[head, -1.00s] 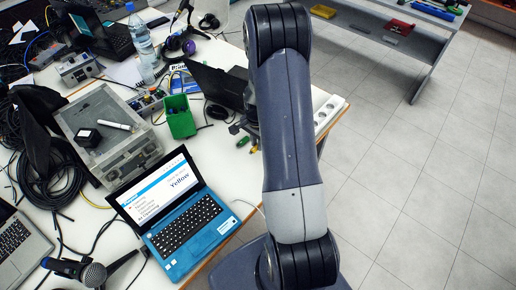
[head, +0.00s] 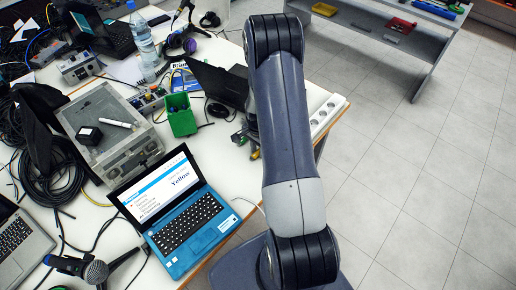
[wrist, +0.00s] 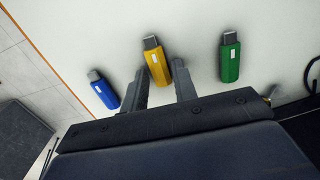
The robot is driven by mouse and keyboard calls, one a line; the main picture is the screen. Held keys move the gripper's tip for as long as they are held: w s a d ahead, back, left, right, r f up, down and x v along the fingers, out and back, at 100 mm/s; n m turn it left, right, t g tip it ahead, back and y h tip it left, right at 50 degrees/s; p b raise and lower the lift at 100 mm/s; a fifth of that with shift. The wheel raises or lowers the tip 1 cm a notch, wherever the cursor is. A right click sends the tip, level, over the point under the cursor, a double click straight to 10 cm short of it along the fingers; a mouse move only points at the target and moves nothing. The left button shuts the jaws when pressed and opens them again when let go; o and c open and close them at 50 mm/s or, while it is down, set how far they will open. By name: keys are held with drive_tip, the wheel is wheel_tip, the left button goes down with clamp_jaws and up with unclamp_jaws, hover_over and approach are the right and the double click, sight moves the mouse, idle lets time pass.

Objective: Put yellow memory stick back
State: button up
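The yellow memory stick (wrist: 157,62) lies on the white table in the wrist view, its metal plug pointing up in the picture. My gripper (wrist: 160,78) is open, with one finger on each side of the yellow stick's lower part; I cannot tell whether either finger touches it. The blue memory stick (wrist: 104,92) lies to the left of the fingers and the green memory stick (wrist: 230,58) to the right. In the head view my arm hides most of this spot. The open blue laptop (head: 186,225) shows the word "Yellow" on its screen.
A green bin (head: 181,120) and a white power strip (head: 328,113) stand on the table (head: 228,165) near the sticks.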

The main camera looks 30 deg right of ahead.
sight(258, 152)
drive_tip(key=shift+o, duration=1)
drive_tip(key=shift+r, duration=0.1)
drive_tip(key=shift+r, duration=0.2)
wheel_tip(258, 152, up, 12)
drive_tip(key=b, duration=0.1)
drive_tip(key=shift+b, duration=0.3)
drive_tip(key=shift+f, duration=0.2)
wheel_tip(258, 152, down, 12)
drive_tip(key=shift+f+p, duration=0.15)
drive_tip(key=shift+p, duration=0.65)
drive_tip(key=shift+r, duration=0.2)
drive_tip(key=shift+f, duration=0.1)
